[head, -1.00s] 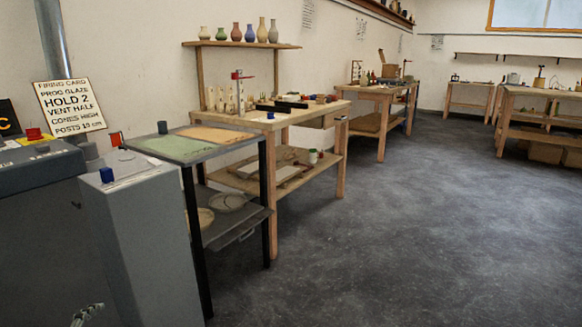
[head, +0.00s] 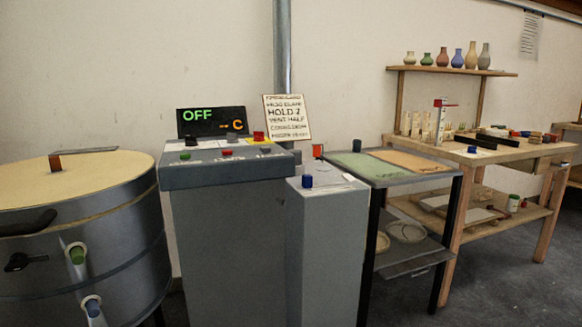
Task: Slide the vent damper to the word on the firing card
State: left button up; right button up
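The firing card (head: 287,118) stands behind the grey control console (head: 228,170), against the wall. Its line reads VENT HALF; the lower lines are blurred. A blue knob (head: 307,181) sits on top of a narrow grey cabinet (head: 325,250) right of the console, beside white labels. Neither of my grippers shows in the head view.
A display (head: 212,121) reads OFF. A dark-framed cart (head: 408,215) and a wooden bench (head: 500,152) stand to the right. Open floor shows at lower right.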

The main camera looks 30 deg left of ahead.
aim_at(307, 179)
jog(key=u, duration=1.05)
jog(key=z, duration=1.35)
jog(key=u, duration=1.35)
